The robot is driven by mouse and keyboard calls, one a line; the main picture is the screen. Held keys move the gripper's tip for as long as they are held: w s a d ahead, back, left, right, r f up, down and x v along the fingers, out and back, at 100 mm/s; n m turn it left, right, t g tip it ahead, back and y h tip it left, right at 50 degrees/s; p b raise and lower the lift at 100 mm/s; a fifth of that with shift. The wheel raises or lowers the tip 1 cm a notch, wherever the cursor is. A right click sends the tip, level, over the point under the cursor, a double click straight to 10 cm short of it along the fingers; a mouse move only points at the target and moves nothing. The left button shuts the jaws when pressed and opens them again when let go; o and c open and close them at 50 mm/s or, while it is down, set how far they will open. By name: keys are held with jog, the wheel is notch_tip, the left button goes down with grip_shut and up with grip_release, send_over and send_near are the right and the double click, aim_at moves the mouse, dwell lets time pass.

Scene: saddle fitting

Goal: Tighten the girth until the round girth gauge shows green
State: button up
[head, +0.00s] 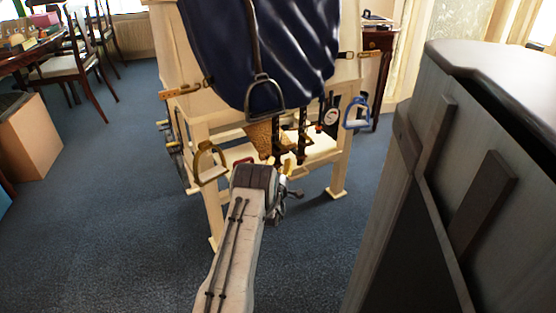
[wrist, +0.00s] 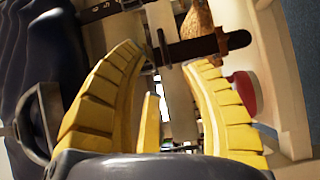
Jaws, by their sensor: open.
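A dark blue saddle cloth (head: 265,45) lies over a pale wooden stand (head: 338,165). Dark straps (head: 302,128) with red and metal bits hang below it. Beside them is a small black piece with a pale round face (head: 331,117), perhaps the girth gauge; its colour is too small to tell. In the wrist view my gripper's yellow fingers (wrist: 168,62) are apart. A dark brown strap or bar (wrist: 203,47) runs crosswise just at or beyond the fingertips; I cannot tell whether they touch it.
A metal stirrup (head: 265,96) hangs in front of the cloth, a brass one (head: 209,163) at left and a blue one (head: 356,112) at right. A grey cabinet (head: 475,160) stands close on the right.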

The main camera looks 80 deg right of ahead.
aim_at(282, 154)
jog(key=shift+d+b, duration=1.65)
jog(key=shift+d, duration=1.95)
jog(key=shift+o, duration=0.2)
grip_shut()
